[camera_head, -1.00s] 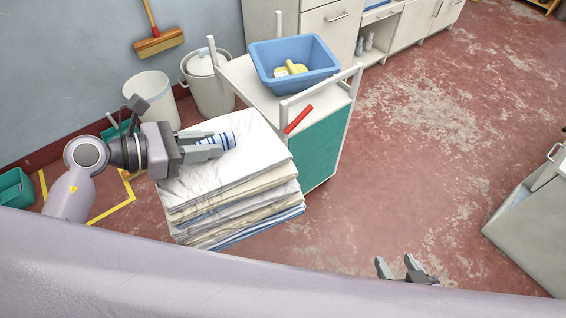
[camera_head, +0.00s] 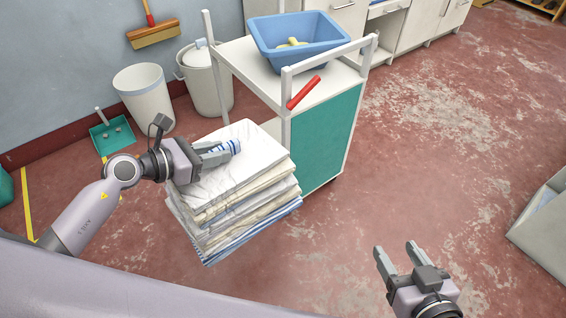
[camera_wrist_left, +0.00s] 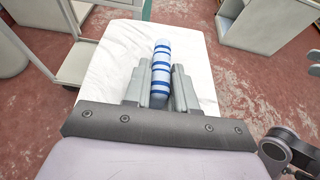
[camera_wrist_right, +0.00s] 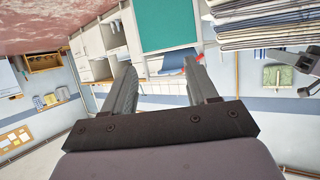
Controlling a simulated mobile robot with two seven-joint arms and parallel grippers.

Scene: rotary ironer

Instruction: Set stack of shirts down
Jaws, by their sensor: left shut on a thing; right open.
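The stack of shirts (camera_head: 245,205) is a thick pile of folded white, cream and blue-striped cloth, left of centre in the head view. A blue-and-white striped roll (camera_wrist_left: 161,68) lies on its top. My left gripper (camera_head: 222,152) is shut around this roll, with one finger on each side in the left wrist view. The pile's lower edge is slightly skewed; I cannot tell whether anything supports it from below. The stack's layered side also shows in the right wrist view (camera_wrist_right: 262,28). My right gripper (camera_head: 397,255) is open and empty, low over the floor area.
A white cart (camera_head: 247,62) with a green side panel (camera_head: 325,140) stands just behind the stack. Bins and a dustpan (camera_head: 112,135) stand at the left wall.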

